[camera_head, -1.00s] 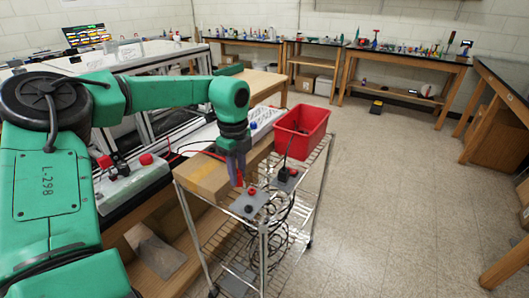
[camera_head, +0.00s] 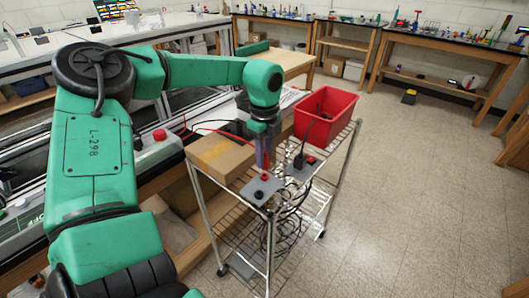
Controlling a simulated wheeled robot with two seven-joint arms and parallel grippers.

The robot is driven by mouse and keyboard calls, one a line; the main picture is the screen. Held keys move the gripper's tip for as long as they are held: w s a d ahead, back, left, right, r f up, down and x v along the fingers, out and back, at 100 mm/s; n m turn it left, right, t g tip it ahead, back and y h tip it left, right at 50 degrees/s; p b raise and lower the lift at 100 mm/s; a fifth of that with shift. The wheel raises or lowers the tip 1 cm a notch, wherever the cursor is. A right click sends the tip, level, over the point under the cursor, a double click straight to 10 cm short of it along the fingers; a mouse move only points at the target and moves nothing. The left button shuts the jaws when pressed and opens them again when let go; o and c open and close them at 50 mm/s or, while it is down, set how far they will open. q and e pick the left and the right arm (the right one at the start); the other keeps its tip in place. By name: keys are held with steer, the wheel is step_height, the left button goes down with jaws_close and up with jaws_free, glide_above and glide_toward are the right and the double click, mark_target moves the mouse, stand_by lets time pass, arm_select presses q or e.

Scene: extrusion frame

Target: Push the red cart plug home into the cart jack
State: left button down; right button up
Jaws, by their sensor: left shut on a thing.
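My left gripper (camera_head: 265,162) points down over the wire cart, shut on the red cart plug. The plug is mostly hidden between the fingers, and a red lead runs left from there. Right under the fingertips is the red cart jack (camera_head: 265,177) on a small grey plate (camera_head: 250,187). The fingertips look very close to the jack; I cannot tell how far the plug is seated. A black jack (camera_head: 258,194) sits on the same plate, nearer to me. My right gripper is out of view.
A cardboard box (camera_head: 217,158) lies left of the gripper on the wire cart (camera_head: 229,206). A red bin (camera_head: 327,112) stands behind right. A second plate holds a black plug (camera_head: 299,161). Dark cables hang below. Open floor (camera_head: 420,190) lies to the right.

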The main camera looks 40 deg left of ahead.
arm_select(q)
steer(key=shift+f+b, duration=0.55)
steer(key=shift+f, duration=0.8)
arm_select(e)
steer(key=shift+s+a+f, duration=0.1)
steer(key=shift+s+f, duration=0.4)
steer(key=shift+f, duration=0.35)
steer(key=shift+f, duration=0.25)
arm_select(q)
steer(key=shift+b, duration=0.55)
arm_select(e)
steer(key=shift+f, duration=0.3)
steer(key=shift+f, duration=0.2)
arm_select(q)
steer(key=shift+f+b, duration=0.2)
steer(key=shift+b, duration=0.2)
arm_select(e)
steer(key=shift+f, duration=0.2)
arm_select(q)
steer(key=c, duration=0.6)
jaws_free()
steer(key=shift+r, duration=0.1)
